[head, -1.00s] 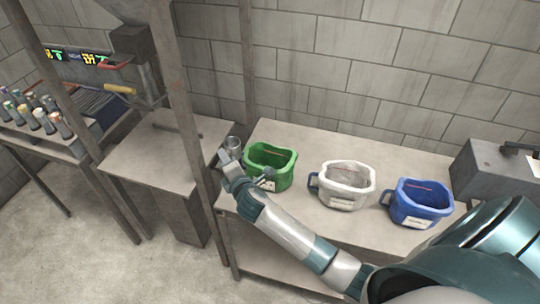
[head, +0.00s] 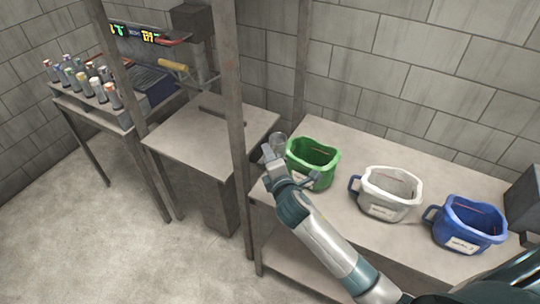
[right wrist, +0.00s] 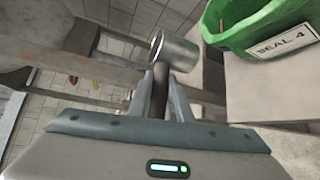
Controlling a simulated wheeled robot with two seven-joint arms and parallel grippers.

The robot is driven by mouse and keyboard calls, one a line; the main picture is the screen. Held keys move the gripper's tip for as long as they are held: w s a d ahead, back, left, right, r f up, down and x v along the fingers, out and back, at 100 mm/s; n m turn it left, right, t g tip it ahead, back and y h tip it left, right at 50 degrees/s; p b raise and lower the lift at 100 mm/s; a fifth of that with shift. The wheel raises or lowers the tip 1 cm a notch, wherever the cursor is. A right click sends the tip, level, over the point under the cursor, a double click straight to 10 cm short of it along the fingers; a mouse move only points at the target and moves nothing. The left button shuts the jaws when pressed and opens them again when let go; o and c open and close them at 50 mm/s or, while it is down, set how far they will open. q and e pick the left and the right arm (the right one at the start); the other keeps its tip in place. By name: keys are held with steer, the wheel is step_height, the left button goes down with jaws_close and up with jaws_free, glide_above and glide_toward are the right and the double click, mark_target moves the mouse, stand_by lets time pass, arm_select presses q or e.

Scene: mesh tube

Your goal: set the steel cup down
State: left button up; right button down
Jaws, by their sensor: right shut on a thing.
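The steel cup (head: 278,142) is at the fingertips of my right gripper (head: 270,155), by the left end of the bin table, just left of the green bin. In the right wrist view the cup (right wrist: 175,49) is a shiny cylinder, tilted in the picture, just beyond the fingers. My right gripper (right wrist: 165,88) is shut on a dark, narrow part below the cup, perhaps its handle. I cannot tell whether the cup touches the table. My left gripper is not in view.
A green bin (head: 300,172), a white bin (head: 388,208) and a blue bin (head: 470,232) stand in a row on the table (head: 345,160). An upright post (head: 236,100) stands left of my gripper.

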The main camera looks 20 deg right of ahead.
steer(key=s+a+n+y+b, duration=0.1)
steer(key=s+a+b, duration=0.1)
steer(key=s+b, duration=0.7)
steer(key=s, duration=0.3)
steer(key=shift+a+f+y+b, duration=0.15)
steer(key=shift+a+y+b, duration=0.15)
steer(key=shift+a, duration=0.05)
